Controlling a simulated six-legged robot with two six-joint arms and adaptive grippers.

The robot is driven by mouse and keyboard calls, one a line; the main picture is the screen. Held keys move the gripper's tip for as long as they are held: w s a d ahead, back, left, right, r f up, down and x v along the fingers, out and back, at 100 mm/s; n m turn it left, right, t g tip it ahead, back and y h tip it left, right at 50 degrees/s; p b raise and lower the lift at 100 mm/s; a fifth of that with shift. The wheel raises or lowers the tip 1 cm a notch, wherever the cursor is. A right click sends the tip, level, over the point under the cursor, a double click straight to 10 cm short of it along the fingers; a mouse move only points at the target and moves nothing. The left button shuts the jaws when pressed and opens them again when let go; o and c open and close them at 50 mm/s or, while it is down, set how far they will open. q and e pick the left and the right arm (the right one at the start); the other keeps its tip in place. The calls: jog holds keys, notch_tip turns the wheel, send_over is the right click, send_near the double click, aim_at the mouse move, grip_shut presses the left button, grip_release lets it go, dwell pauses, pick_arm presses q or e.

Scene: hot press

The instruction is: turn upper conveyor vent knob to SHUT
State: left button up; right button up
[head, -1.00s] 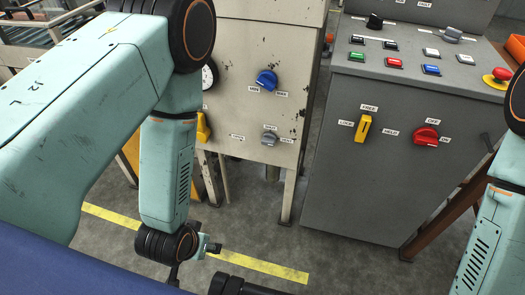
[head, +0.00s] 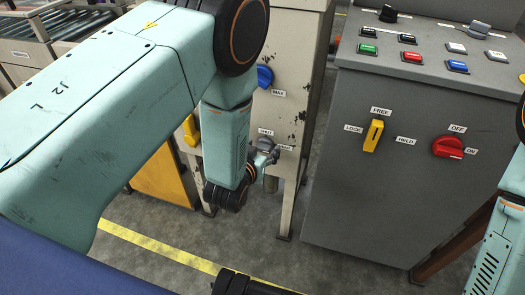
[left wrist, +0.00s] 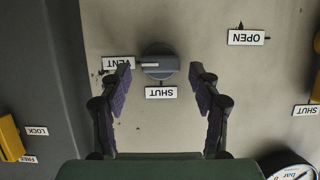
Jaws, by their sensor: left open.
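The grey vent knob (left wrist: 159,63) is on the beige panel, between the open fingers of my left gripper (left wrist: 160,85) in the left wrist view, which shows the panel upside down. Its pale mark points left to the VENT label (left wrist: 118,63); the SHUT label (left wrist: 161,92) is below it there. The fingers stand apart on either side of the knob; I see no clear contact. In the head view the knob (head: 266,143) is partly covered by my left gripper (head: 264,158). My right gripper is not clearly seen; only part of that arm shows at the right edge.
A blue knob (head: 265,77) sits above on the beige cabinet. The grey console (head: 340,200) to its right has a yellow knob (head: 372,136), a red knob (head: 448,146) and several buttons. A gauge (left wrist: 290,172) shows at the left wrist view's lower right.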

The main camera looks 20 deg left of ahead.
pick_arm(q)
jog(key=shift+w+a+f, duration=0.1)
jog(key=shift+w+f, duration=0.15)
jog(key=shift+w, duration=0.15)
jog(key=shift+s+r, duration=0.1)
jog(key=shift+c, duration=0.5)
jog(key=c, duration=1.1)
